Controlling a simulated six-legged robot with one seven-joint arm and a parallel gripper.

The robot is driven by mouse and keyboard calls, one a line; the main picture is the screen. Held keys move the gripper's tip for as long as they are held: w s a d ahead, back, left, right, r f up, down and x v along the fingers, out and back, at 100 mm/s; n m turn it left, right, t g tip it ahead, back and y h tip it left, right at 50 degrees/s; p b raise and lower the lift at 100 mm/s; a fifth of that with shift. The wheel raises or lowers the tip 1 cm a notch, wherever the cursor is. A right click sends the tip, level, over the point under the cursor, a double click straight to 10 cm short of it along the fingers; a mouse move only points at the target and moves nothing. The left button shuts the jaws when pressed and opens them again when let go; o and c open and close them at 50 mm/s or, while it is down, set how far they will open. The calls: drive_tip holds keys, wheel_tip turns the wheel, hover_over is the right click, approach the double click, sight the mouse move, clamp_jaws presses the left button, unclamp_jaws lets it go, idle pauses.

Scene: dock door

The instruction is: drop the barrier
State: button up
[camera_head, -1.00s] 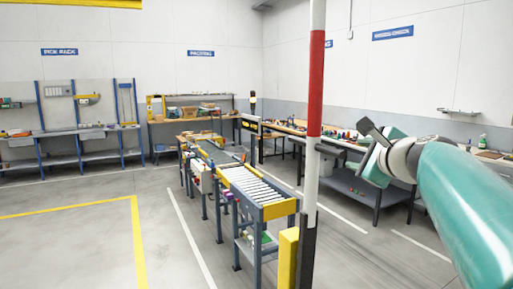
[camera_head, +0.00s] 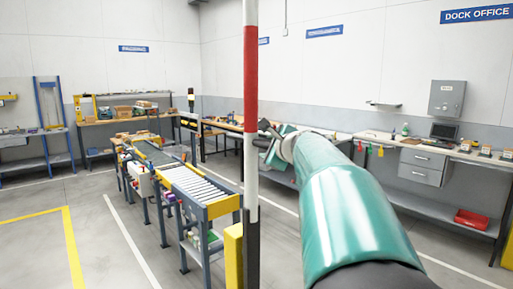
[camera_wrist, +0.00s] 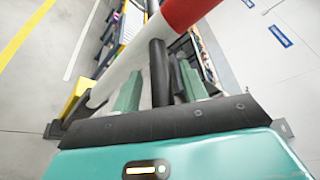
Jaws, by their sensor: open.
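The barrier (camera_head: 250,75) is a red and white striped pole standing upright in the head view, with a dark lower end beside a short yellow post (camera_head: 233,255). In the wrist view the barrier (camera_wrist: 126,68) crosses diagonally just beyond my gripper (camera_wrist: 160,88). A black round bar (camera_wrist: 158,68) lies between the two open green fingers; it looks like a grip on the pole, but its joint to it is not clear. I cannot tell whether the fingers touch it. In the head view my gripper (camera_head: 268,138) is right next to the pole, its tips partly hidden.
A roller conveyor (camera_head: 190,183) runs back to the left of the barrier. A long workbench (camera_head: 435,205) with a red bin (camera_head: 471,219) lines the right wall. Yellow tape (camera_head: 72,250) marks open floor at left.

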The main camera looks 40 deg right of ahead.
drive_tip(key=shift+s+r, duration=0.1)
drive_tip(key=shift+c, duration=1.3)
clamp_jaws()
